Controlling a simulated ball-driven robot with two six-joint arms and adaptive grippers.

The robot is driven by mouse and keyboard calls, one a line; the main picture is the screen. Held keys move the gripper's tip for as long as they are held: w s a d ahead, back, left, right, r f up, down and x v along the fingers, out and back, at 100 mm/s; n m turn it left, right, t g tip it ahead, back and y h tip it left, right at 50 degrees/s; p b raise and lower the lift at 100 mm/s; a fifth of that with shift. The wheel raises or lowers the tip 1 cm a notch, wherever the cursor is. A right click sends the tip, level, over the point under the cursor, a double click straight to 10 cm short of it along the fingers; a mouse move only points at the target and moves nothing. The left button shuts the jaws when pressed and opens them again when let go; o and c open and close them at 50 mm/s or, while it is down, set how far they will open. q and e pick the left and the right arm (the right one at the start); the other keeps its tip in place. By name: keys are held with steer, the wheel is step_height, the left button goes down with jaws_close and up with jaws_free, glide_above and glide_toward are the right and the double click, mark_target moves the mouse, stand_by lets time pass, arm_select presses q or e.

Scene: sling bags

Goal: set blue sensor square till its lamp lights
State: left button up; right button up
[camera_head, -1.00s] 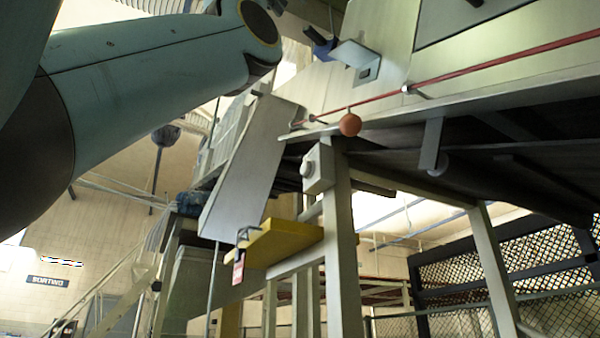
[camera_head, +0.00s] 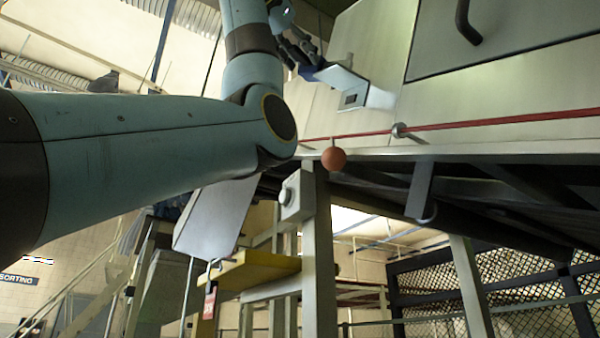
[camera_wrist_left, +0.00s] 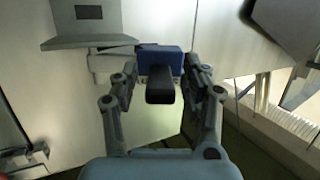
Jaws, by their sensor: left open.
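The blue sensor (camera_head: 308,73) sits beside a pale metal bracket (camera_head: 345,84) on the machine's side panel, partly behind my gripper in the head view. In the left wrist view the blue sensor (camera_wrist_left: 172,58) is straight ahead, with a dark block (camera_wrist_left: 160,86) on its near side. My left gripper (camera_head: 302,46) is open, and its fingers (camera_wrist_left: 160,82) stand on either side of the sensor, with gaps showing. I cannot tell the sensor's exact tilt. No lit lamp shows on it. My right gripper is not in view.
A grey box with a round button (camera_head: 291,196) is on the leg below. The bracket (camera_wrist_left: 92,30) lies close to the left finger in the wrist view.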

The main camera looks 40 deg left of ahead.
arm_select(q)
jaws_close()
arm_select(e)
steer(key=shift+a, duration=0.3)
arm_select(q)
steer(key=shift+w, duration=0.1)
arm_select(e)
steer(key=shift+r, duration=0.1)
